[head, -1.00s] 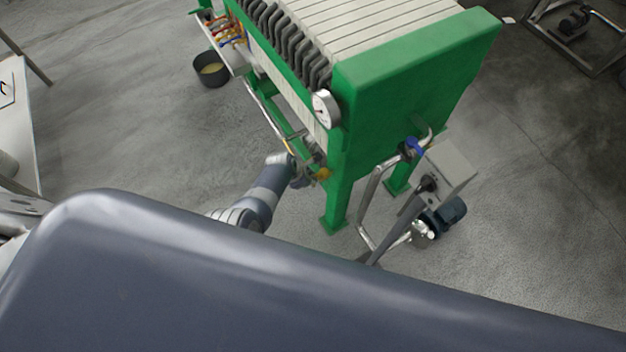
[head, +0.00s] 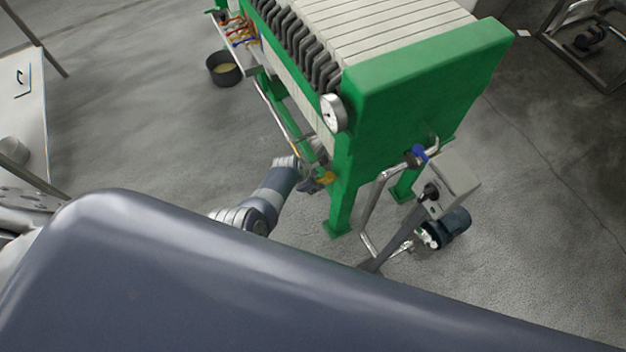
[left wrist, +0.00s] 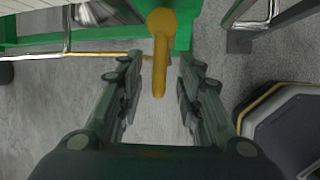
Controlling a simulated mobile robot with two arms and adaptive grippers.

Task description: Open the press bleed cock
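The press bleed cock shows as a yellow lever (left wrist: 160,60) hanging below the green frame in the left wrist view. In the head view its yellow handle (head: 328,178) sits low on the green filter press (head: 420,90), beside the near leg. My left gripper (left wrist: 158,64) is open, one dark finger on each side of the lever, with a gap to each. In the head view my left gripper (head: 307,184) is small and partly hidden against the press. The cock's valve body is hard to make out. My right gripper is not in view.
A pressure gauge (head: 333,113) is on the press end. A pipe with a blue handle (head: 419,153), a grey box (head: 450,185) and a motor (head: 452,228) stand to the right. A black bucket (head: 224,69) stands on the floor at the back left.

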